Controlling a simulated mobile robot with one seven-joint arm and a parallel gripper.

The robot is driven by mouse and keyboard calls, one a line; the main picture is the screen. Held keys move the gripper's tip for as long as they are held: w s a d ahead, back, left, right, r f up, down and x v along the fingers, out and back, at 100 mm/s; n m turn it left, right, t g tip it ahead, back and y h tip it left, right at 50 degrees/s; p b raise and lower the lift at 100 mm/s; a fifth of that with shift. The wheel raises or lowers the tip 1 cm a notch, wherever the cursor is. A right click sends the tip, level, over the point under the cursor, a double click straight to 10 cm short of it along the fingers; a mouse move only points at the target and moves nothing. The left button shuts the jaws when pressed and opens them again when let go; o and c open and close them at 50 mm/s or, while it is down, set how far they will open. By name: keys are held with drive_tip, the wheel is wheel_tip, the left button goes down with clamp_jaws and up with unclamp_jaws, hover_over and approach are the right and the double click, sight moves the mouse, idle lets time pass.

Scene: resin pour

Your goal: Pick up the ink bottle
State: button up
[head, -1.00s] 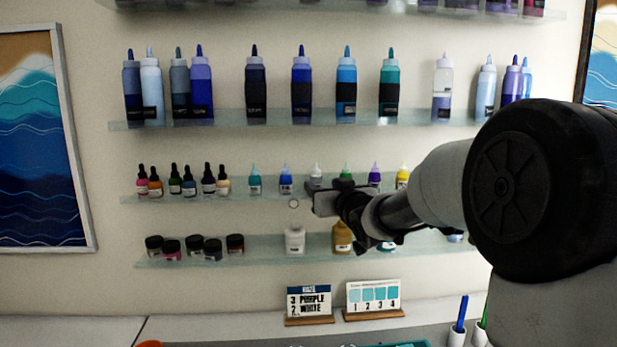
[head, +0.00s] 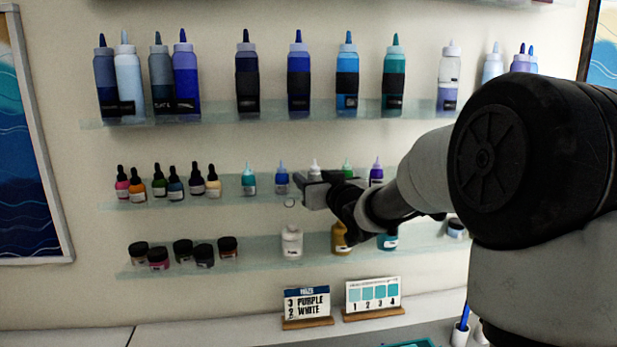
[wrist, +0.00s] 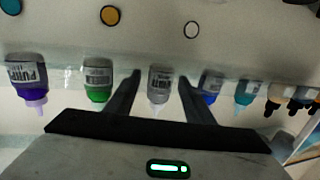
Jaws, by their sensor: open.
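Small ink bottles stand in a row on the middle glass shelf in the head view: a teal one (head: 249,183), a blue one (head: 282,181), a white-capped one (head: 314,166), a green one (head: 347,168) and a purple one (head: 376,171). Which one the task means is not marked. My gripper (head: 312,190) is in front of the white-capped bottle and hides its lower part. The wrist view shows the row inverted, with the grey, white-capped bottle (wrist: 160,88) lined up between the fingers of my open gripper (wrist: 160,78). Contact cannot be told.
The green bottle (wrist: 98,80) and blue bottle (wrist: 210,86) stand close outside the fingers. Dropper bottles (head: 175,188) share the shelf at left. Tall bottles (head: 247,75) stand on the shelf above. Jars (head: 204,255) and a white bottle (head: 291,241) stand below.

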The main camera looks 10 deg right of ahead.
drive_tip(key=shift+s+d, duration=0.1)
drive_tip(key=shift+s, duration=0.1)
drive_tip(key=shift+c, duration=0.3)
drive_tip(key=c, duration=1.1)
drive_tip(key=shift+o, duration=0.2)
drive_tip(key=shift+r, duration=0.2)
